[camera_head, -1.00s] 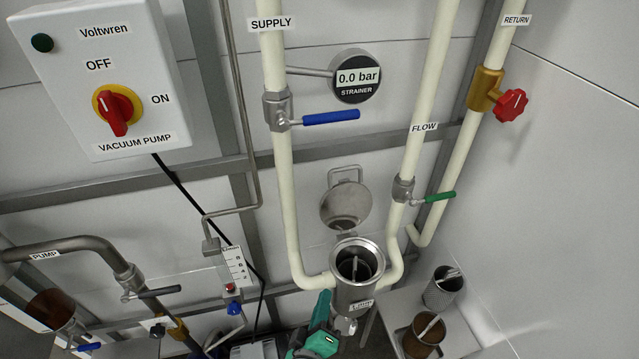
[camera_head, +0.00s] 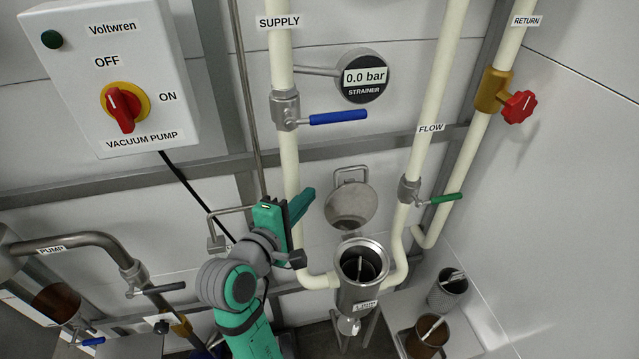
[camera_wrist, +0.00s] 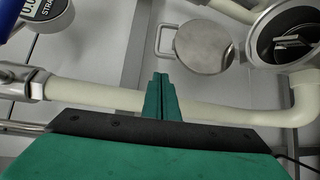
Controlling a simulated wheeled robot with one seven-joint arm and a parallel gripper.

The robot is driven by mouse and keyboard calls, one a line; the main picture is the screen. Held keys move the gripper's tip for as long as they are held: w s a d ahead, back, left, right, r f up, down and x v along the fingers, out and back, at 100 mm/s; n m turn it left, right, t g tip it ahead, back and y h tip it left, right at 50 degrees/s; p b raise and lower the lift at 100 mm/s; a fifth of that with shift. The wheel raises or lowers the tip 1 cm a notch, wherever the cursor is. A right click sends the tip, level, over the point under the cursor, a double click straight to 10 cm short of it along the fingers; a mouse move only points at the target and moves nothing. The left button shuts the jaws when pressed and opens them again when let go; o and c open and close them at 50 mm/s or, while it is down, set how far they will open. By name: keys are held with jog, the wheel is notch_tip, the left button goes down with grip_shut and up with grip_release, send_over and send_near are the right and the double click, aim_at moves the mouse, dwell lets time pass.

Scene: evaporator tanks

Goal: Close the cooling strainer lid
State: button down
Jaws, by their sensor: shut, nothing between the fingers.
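The strainer body (camera_head: 361,280) is a steel cup with its mouth open; a basket with a handle shows inside. Its round steel lid (camera_head: 350,207) stands swung up behind the cup, against the wall, with a wire handle (camera_head: 351,172) on top. In the wrist view the lid (camera_wrist: 204,47) lies above and right of the fingertips, and the strainer mouth (camera_wrist: 288,38) is at the upper right. My green gripper (camera_head: 303,200) is left of the lid, in front of the supply pipe, apart from both lid and cup. Its fingers (camera_wrist: 161,82) are together, holding nothing.
The supply pipe (camera_head: 290,150) with a blue-handled valve (camera_head: 337,118) runs down left of the lid. The flow pipe (camera_head: 433,100) with a green-handled valve (camera_head: 438,199) is on the right. A gauge (camera_head: 362,77) reads 0.0 bar. Two baskets (camera_head: 447,290) (camera_head: 425,338) stand at the lower right.

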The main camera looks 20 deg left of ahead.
jog(key=w+d+f, duration=0.1)
jog(key=w+f, duration=0.1)
jog(key=w, duration=0.7)
jog(key=shift+w, duration=0.3)
